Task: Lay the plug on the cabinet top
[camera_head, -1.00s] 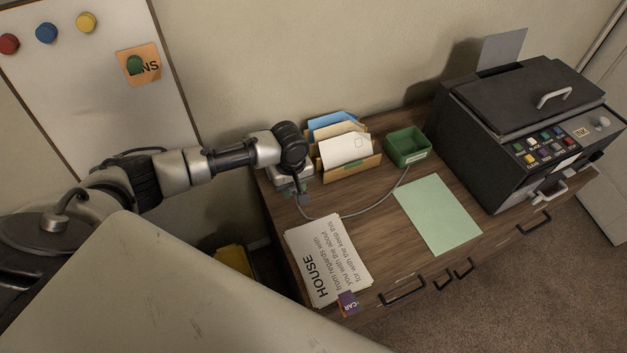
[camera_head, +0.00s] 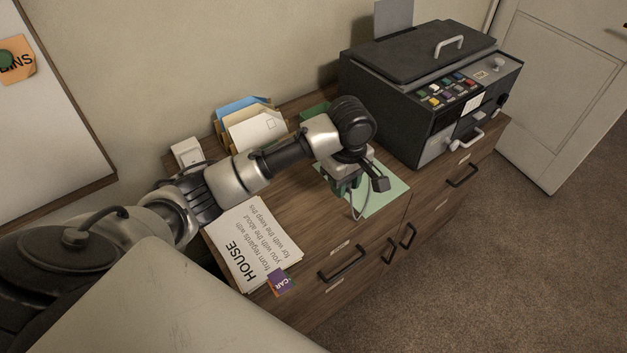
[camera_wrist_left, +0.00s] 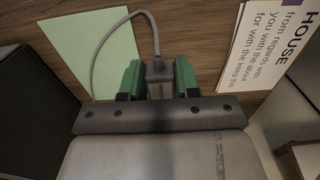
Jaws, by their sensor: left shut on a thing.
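My left gripper (camera_head: 345,186) is over the front middle of the cabinet, above the edge of a green sheet. Its green fingers are shut on the plug, a small grey block that shows between them in the left wrist view (camera_wrist_left: 158,76). A grey cable (camera_wrist_left: 122,14) runs from the plug and loops over the sheet. The plug is mostly hidden by the gripper in the head view. The cabinet top (camera_head: 300,207) is brown wood and lies below the gripper; I cannot tell how large the gap is. My right gripper is not in view.
A black printer (camera_head: 400,110) stands at the right. The green sheet (camera_head: 388,178), printed papers (camera_head: 240,235) with a purple card (camera_head: 281,283), a letter holder (camera_head: 255,128) and a white socket block (camera_head: 187,152) lie or stand around. Bare wood shows between papers and sheet.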

